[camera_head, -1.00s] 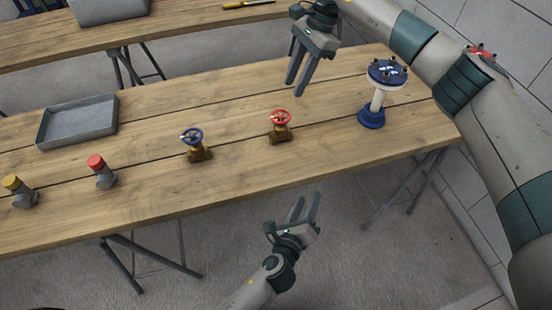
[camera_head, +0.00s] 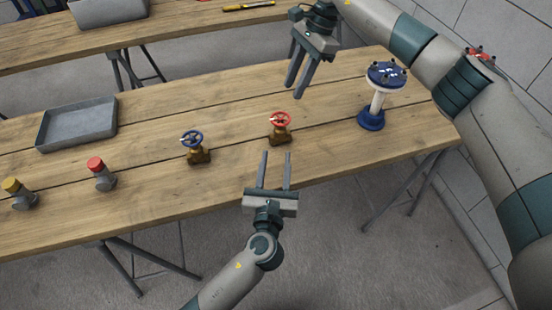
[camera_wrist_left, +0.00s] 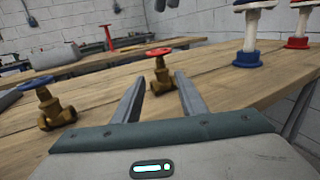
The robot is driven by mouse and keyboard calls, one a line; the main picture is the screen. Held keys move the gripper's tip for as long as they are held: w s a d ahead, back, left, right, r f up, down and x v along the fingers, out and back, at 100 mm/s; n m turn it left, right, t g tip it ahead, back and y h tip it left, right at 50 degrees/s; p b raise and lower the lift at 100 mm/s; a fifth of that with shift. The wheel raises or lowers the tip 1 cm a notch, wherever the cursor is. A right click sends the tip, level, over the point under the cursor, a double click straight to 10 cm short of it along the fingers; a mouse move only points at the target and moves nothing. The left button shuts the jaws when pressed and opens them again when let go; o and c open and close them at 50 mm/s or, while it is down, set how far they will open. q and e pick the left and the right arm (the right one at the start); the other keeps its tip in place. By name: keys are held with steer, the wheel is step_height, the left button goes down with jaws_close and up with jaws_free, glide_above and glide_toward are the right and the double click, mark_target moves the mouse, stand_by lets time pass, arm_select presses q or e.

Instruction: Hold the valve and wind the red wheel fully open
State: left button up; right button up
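The valve with the red wheel (camera_head: 281,120) stands on the wooden table, its brass body (camera_head: 279,137) below the wheel. My left gripper (camera_head: 275,155) is open and empty, just in front of the brass body and pointing at it. In the left wrist view the red wheel (camera_wrist_left: 158,52) and brass body (camera_wrist_left: 161,78) show beyond and between my left gripper's fingers (camera_wrist_left: 157,90), not touching them as far as I can tell. My right gripper (camera_head: 297,80) hangs above the table behind the valve, its fingers apart and empty.
A blue-wheeled valve (camera_head: 193,140) stands to the left. A blue-topped stand (camera_head: 375,105) is to the right. A red-capped fitting (camera_head: 101,173), a yellow-capped fitting (camera_head: 19,193) and a grey tray (camera_head: 78,124) are further left. The table between the valves is clear.

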mark_target(282, 116)
arm_select(q)
steer(key=shift+w, duration=0.15)
steer(key=w, duration=0.5)
steer(key=w+d, duration=0.1)
steer(key=w, duration=1.1)
steer(key=shift+d, duration=0.2)
jaws_close()
